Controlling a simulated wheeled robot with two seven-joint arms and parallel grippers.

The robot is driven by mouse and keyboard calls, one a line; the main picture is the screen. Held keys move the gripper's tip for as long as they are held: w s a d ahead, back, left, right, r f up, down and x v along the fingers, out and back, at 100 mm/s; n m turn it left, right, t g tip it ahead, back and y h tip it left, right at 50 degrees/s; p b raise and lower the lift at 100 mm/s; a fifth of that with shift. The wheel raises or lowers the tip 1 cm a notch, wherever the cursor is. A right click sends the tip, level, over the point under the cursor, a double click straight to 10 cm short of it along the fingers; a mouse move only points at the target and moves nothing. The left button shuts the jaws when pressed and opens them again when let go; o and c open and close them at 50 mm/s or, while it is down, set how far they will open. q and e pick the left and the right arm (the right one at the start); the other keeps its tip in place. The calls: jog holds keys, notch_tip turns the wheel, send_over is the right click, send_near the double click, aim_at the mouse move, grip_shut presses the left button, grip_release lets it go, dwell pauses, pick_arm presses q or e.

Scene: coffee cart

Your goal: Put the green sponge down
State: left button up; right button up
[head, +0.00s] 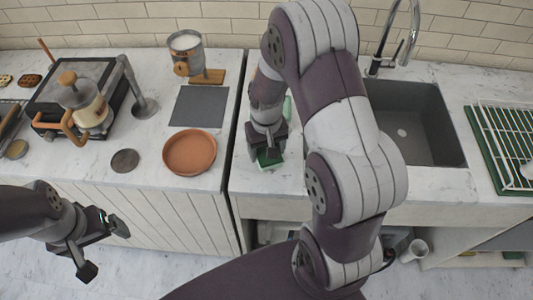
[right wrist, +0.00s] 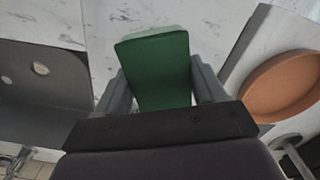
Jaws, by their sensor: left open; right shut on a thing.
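The green sponge (right wrist: 158,70) is between the two fingers of my right gripper (right wrist: 160,95) in the right wrist view, over white marble. In the head view the sponge (head: 269,157) shows below my right gripper (head: 268,148), at the marble counter left of the sink. The right gripper is shut on it. I cannot tell whether the sponge touches the counter. My left gripper (head: 103,248) is open and empty, low in front of the left cabinet.
A grey sink (head: 415,120) lies right of the sponge, with a dish rack (head: 505,140) beyond. A terracotta dish (head: 190,152), a dark mat (head: 200,106) and a metal canister (head: 187,55) stand on the left counter. A dark gap separates the two counters.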

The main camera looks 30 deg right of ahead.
jog(key=f, duration=0.2)
jog(key=shift+s+f, duration=0.4)
jog(key=shift+f, duration=0.2)
jog(key=shift+w+f, duration=0.1)
jog(key=shift+w, duration=0.1)
pick_arm(q)
jog(key=shift+s+r, duration=0.2)
jog(key=shift+r, duration=0.05)
pick_arm(e)
jog(key=shift+f, duration=0.1)
pick_arm(q)
jog(key=shift+s, duration=0.1)
pick_arm(e)
jog(key=o, duration=1)
jog(key=shift+s, duration=0.1)
